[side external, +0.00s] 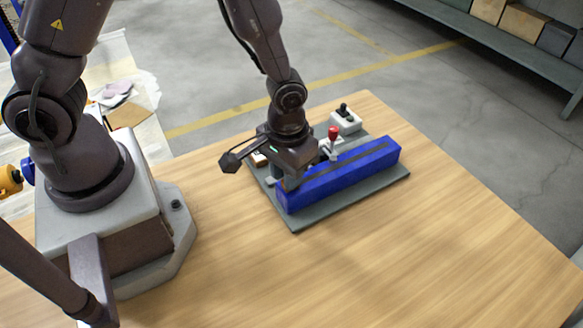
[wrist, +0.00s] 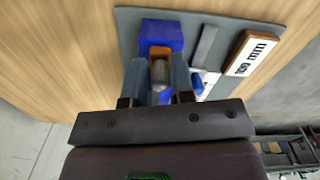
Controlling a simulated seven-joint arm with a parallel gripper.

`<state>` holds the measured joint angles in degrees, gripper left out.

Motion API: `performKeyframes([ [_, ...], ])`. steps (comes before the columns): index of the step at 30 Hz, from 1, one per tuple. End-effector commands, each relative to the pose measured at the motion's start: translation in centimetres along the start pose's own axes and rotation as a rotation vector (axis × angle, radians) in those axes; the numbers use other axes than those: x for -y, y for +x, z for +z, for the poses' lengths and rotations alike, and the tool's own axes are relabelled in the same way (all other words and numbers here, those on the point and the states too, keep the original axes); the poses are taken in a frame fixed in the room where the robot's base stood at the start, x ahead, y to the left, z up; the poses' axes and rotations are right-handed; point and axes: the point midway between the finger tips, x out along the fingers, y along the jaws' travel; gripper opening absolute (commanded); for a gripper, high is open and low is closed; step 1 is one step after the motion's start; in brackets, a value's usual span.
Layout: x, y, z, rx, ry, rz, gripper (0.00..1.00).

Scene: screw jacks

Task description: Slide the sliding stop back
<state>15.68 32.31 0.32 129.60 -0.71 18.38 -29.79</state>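A long blue block (side external: 345,175) with a dark slot along its top lies on a grey base plate (side external: 300,226). Its end shows in the wrist view (wrist: 160,30). My gripper (side external: 285,184) is low over the block's left end in the side view. In the wrist view its two fingers (wrist: 159,72) are apart, with a grey rounded piece (wrist: 160,76) and a small orange patch between them. The piece may be the sliding stop; I cannot tell for sure. Whether the fingers press on it is unclear. My gripper hides that end of the block in the side view.
The wooden table (side external: 420,250) is clear in front and right.

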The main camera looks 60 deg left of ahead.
Motion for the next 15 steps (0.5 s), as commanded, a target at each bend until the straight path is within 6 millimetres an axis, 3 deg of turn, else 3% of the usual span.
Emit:
performKeyframes([
  [1, 0.0, 0.0, 0.1, 0.003, 0.002, -0.001, 0.35],
  [3, 0.0, 0.0, 0.1, 0.001, 0.001, 0.000, 0.44],
  [11, 0.0, -0.1, -0.1, -0.003, 0.001, 0.001, 0.44],
  [15, -0.1, -1.1, -0.2, -0.007, 0.001, 0.003, 0.44],
])
